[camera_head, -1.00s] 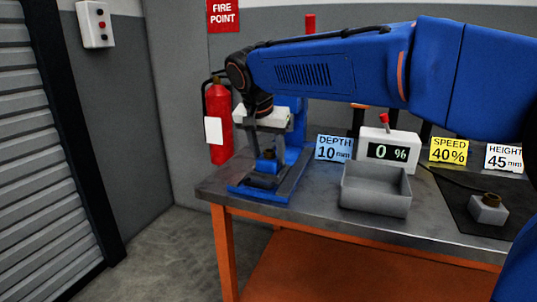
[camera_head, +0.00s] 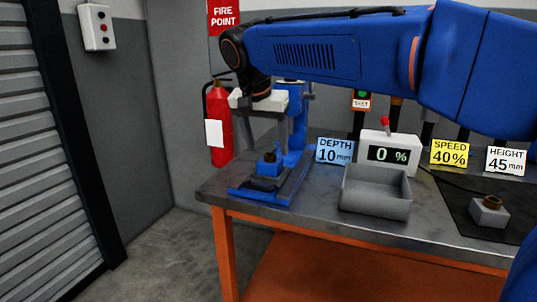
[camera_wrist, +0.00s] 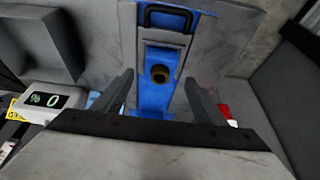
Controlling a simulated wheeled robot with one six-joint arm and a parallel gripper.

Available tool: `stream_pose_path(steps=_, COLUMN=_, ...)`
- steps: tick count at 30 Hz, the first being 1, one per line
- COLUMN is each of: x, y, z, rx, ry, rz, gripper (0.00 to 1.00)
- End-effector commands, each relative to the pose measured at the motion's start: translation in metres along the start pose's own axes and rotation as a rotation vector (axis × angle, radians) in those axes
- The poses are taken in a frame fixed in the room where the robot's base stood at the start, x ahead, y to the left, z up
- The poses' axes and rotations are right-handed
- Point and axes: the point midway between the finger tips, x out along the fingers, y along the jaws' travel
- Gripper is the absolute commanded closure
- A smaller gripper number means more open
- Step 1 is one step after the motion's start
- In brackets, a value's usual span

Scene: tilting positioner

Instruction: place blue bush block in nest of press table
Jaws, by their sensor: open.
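The blue bush block (camera_head: 268,164), with a brass-coloured bush in its top, stands upright on the blue press table (camera_head: 262,192) at the left end of the bench. In the wrist view the bush (camera_wrist: 160,74) shows from above, in line with the blue press table (camera_wrist: 205,24). My gripper (camera_head: 267,143) is open above the block, its fingers pointing down and apart from it. In the wrist view my gripper (camera_wrist: 159,78) has one finger on each side of the block with gaps. Whether the block is fully seated in the nest cannot be told.
A grey tray (camera_head: 376,206) and a display reading 0 % (camera_head: 388,154) stand right of the press. A grey block with a bush (camera_head: 489,212) sits on a dark mat. The blue press column (camera_head: 297,130) rises close behind my gripper. A fire extinguisher (camera_head: 219,105) stands left.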

Motion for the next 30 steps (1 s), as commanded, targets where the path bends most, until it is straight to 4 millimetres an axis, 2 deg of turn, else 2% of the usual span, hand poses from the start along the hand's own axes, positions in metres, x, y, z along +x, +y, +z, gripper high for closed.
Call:
stream_pose_path(steps=1, x=-0.011, y=-0.001, z=0.0, rx=-0.001, ry=0.002, rz=-0.004, gripper=0.35)
stream_pose_path(steps=6, x=-0.041, y=-0.001, z=0.0, rx=0.0, ry=0.002, rz=-0.003, gripper=0.35)
stream_pose_path(steps=12, x=-0.062, y=-0.001, z=0.0, rx=-0.001, ry=0.001, rz=-0.001, gripper=0.35)
stream_pose_path(steps=18, x=-0.069, y=0.0, z=0.0, rx=0.0, ry=0.001, rz=-0.001, gripper=0.35)
stream_pose_path(steps=30, x=-0.069, y=0.0, z=0.0, rx=0.0, ry=0.0, rz=-0.001, gripper=0.35)
